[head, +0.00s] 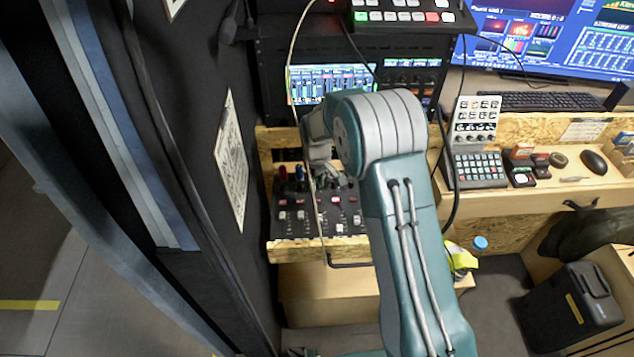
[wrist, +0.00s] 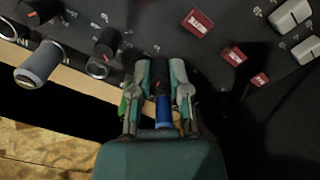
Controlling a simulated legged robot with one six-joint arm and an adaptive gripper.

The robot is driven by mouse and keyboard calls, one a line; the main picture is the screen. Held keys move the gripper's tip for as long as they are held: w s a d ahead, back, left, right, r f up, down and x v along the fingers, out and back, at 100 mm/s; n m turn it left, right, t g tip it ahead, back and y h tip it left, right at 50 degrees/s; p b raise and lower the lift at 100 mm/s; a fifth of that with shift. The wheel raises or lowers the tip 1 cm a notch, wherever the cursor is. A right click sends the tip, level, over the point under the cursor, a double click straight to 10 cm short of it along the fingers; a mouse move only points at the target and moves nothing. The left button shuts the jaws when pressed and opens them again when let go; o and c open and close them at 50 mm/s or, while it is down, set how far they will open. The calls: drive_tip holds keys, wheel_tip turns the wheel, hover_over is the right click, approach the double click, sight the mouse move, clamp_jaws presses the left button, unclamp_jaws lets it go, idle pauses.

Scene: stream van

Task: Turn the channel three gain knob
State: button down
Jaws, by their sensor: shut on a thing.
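The mixer panel (head: 291,215) is dark, with knobs and faders, and stands on the wooden shelf left of my arm. It also fills the top of the wrist view (wrist: 215,60). My gripper (wrist: 161,72) is shut around a dark knob (wrist: 160,78), with one finger on each side. A blue cylindrical part (wrist: 162,112) shows between the fingers, nearer the wrist. The channel label cannot be read. In the head view my gripper (head: 335,181) is over the mixer's upper part, and my arm hides much of it.
Other dark knobs (wrist: 106,42) and a grey-capped plug (wrist: 40,62) stand close to the left of my fingers. Red buttons (wrist: 197,22) lie to the right. A thin cable (head: 313,190) hangs in front of the mixer. A rack screen (head: 325,82) stands behind.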

drive_tip(key=shift+s+f+n, duration=0.1)
drive_tip(key=shift+n, duration=0.3)
drive_tip(key=c, duration=0.6)
unclamp_jaws()
drive_tip(key=shift+a, duration=0.1)
wheel_tip(320, 180, up, 12)
drive_tip(key=shift+a+f, duration=0.1)
